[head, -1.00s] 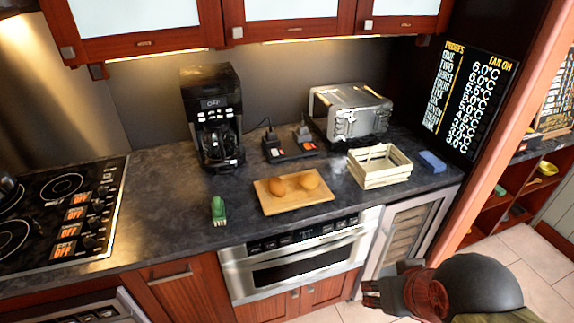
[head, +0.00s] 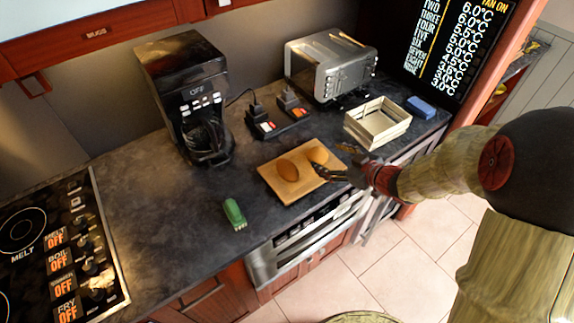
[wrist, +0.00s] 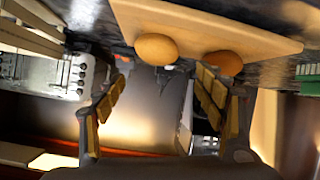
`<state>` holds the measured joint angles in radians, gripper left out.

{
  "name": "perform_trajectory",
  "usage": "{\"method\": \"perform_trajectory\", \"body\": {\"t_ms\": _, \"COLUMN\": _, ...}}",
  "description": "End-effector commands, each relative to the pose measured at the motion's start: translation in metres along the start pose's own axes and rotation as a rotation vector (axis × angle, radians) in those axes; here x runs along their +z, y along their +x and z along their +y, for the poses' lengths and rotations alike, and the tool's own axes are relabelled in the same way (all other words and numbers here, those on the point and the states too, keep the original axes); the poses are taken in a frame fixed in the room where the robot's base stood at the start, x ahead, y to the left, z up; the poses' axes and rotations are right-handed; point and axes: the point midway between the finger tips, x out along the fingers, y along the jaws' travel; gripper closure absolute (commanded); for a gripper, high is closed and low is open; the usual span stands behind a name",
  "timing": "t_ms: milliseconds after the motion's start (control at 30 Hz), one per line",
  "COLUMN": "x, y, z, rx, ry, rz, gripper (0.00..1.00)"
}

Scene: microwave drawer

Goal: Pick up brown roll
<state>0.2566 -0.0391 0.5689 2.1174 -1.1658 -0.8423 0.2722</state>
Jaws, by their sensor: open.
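Two rolls lie side by side on a wooden board on the dark counter. The browner roll (head: 288,170) is on the left of the board (head: 271,182); in the wrist view the brown roll (wrist: 223,63) is on the right. The lighter, yellowish roll (head: 318,155) is on the right in the head view and on the left in the wrist view (wrist: 156,48). My gripper (head: 329,172) is at the board's right front edge, nearest the lighter roll. In the wrist view its jaws (wrist: 163,80) are spread and empty, and neither roll is between them.
A coffee maker (head: 186,95), two small dark devices (head: 278,117) and a toaster (head: 332,66) stand behind the board. A light wooden crate (head: 377,122) and a blue sponge (head: 421,107) are to the right. A green object (head: 234,213) lies left of the board. Counter between it and the stove is clear.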

Motion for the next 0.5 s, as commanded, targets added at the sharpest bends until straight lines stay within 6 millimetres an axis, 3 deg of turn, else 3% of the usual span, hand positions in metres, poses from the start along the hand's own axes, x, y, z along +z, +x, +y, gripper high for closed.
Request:
{"method": "perform_trajectory", "body": {"t_ms": 100, "x": 0.010, "y": 0.006, "z": -0.040, "rx": -0.161, "ry": 0.042, "rz": 0.093, "gripper": 0.29}}
{"method": "perform_trajectory", "body": {"t_ms": 200, "x": 0.012, "y": 0.005, "z": -0.064, "rx": -0.255, "ry": 0.073, "rz": 0.153, "gripper": 0.29}}
{"method": "perform_trajectory", "body": {"t_ms": 367, "x": 0.012, "y": 0.005, "z": -0.082, "rx": -0.321, "ry": 0.096, "rz": 0.198, "gripper": 0.29}}
{"method": "perform_trajectory", "body": {"t_ms": 500, "x": 0.009, "y": 0.018, "z": -0.088, "rx": -0.328, "ry": 0.096, "rz": 0.202, "gripper": 0.29}}
